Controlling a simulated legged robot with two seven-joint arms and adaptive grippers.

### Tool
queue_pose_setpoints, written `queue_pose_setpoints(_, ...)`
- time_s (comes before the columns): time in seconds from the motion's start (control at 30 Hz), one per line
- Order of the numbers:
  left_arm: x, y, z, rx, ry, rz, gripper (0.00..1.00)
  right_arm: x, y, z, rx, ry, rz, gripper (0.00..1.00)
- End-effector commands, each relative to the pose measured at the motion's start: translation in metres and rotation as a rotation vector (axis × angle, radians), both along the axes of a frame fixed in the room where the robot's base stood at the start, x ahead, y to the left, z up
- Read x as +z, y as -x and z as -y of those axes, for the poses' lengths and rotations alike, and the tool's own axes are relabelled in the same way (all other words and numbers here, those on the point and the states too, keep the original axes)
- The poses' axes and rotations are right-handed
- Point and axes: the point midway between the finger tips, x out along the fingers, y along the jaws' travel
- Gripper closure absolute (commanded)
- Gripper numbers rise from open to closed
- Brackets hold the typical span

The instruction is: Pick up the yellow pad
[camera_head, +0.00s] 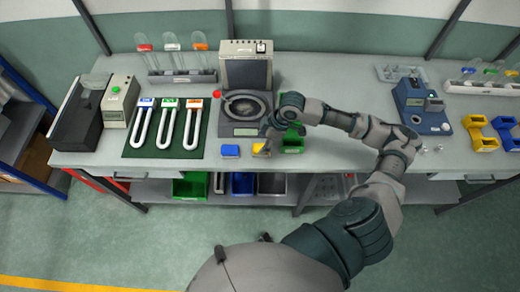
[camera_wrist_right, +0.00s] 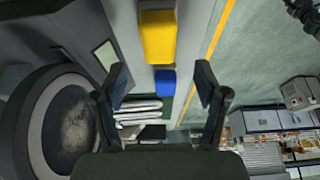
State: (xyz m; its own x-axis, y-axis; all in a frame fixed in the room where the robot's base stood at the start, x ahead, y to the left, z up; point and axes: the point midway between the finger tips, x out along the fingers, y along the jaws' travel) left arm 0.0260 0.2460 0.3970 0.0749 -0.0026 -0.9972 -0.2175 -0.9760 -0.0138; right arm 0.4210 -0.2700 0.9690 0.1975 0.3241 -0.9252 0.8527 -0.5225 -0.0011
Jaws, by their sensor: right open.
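The yellow pad (camera_head: 260,150) lies near the front edge of the workbench, just right of a blue pad (camera_head: 230,151). My right gripper (camera_head: 269,139) is above and beside the yellow pad, its arm reaching in from the right and partly covering that spot. In the right wrist view the gripper (camera_wrist_right: 160,74) is open, with its two fingers spread and nothing between them held. The yellow pad (camera_wrist_right: 158,37) shows there beyond the fingertips, apart from them, and the blue pad (camera_wrist_right: 165,80) appears between the fingers. My left gripper is not in view.
A round-topped device (camera_head: 245,108) stands behind the pads. A green bin (camera_head: 293,143) is right of the gripper. A dark green mat (camera_head: 150,150) with several white U-shaped tubes lies to the left. A blue device (camera_head: 420,108) stands at the right.

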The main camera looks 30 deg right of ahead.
Motion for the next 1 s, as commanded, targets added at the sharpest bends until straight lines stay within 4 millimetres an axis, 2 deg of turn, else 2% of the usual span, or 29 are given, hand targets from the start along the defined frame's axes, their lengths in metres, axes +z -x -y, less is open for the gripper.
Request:
queue_pose_setpoints(0.27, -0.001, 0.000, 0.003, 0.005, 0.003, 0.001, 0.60, -0.021, -0.002, 0.000, -0.001, -0.002, -0.003, 0.27)
queue_pose_setpoints(0.5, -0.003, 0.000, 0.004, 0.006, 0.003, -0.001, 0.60, -0.057, -0.006, -0.007, 0.000, -0.003, -0.002, 0.27)
queue_pose_setpoints(0.73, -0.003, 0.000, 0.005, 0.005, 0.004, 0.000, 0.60, -0.059, -0.007, -0.011, 0.001, 0.002, 0.001, 0.27)
queue_pose_setpoints(0.77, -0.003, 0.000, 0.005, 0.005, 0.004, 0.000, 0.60, -0.059, -0.007, -0.011, 0.001, 0.002, 0.001, 0.30)
queue_pose_setpoints(1.0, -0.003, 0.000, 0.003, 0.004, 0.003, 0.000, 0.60, -0.060, -0.007, -0.009, -0.001, -0.002, -0.001, 0.90)
